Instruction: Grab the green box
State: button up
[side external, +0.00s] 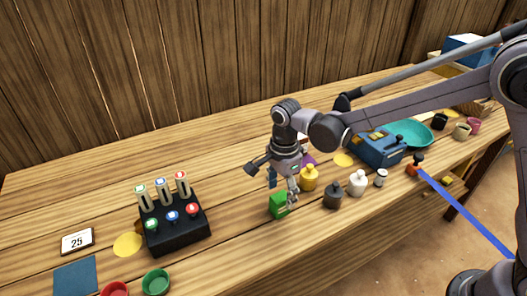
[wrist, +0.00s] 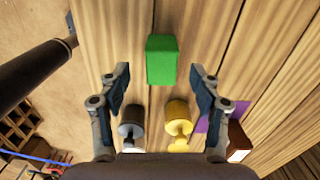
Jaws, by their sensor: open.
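The green box (side external: 278,205) stands on the wooden table near its front edge, left of several small bottles. In the wrist view the green box (wrist: 161,60) is at the upper middle, just beyond the fingertips and between their lines. My gripper (side external: 282,186) is open above and close to the box in the side view; its fingers partly overlap the box there. In the wrist view my gripper (wrist: 160,76) has its two fingers spread wide, with nothing held between them.
A blue balance device (side external: 380,148) and a teal bowl (side external: 412,134) are farther right. A black stand (side external: 176,232) is at left. Bare table lies between it and the box.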

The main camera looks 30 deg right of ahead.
aim_at(280, 197)
jog(key=shift+w+f, duration=0.1)
jog(key=shift+f, duration=2.55)
jog(key=c, duration=1.3)
